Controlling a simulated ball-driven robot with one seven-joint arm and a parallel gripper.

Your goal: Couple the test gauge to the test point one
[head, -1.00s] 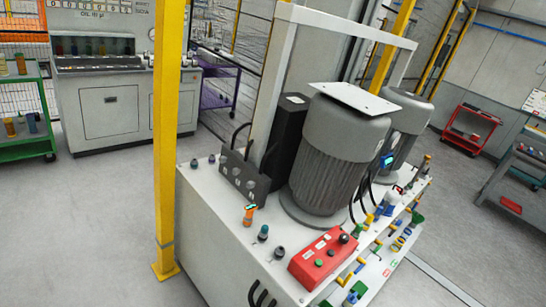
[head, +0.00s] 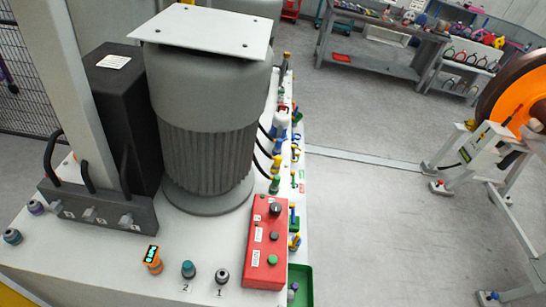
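The test gauge (head: 153,260), orange with a dark display and lit teal digits, stands on the white top of the power unit (head: 120,262), near its front edge. I cannot tell what is under it. To its right is a teal-capped fitting (head: 188,270) with the label 2 in front. Further right is test point one (head: 222,276), a dark and grey fitting with the label 1 in front. The gauge is apart from both fittings. My gripper is not in view.
A red control box (head: 265,243) with buttons lies right of test point one. A grey motor (head: 207,120) and a valve block (head: 98,208) with black hoses stand behind. Coloured valves line the right edge. Open floor (head: 370,230) lies to the right, before an orange wheel stand.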

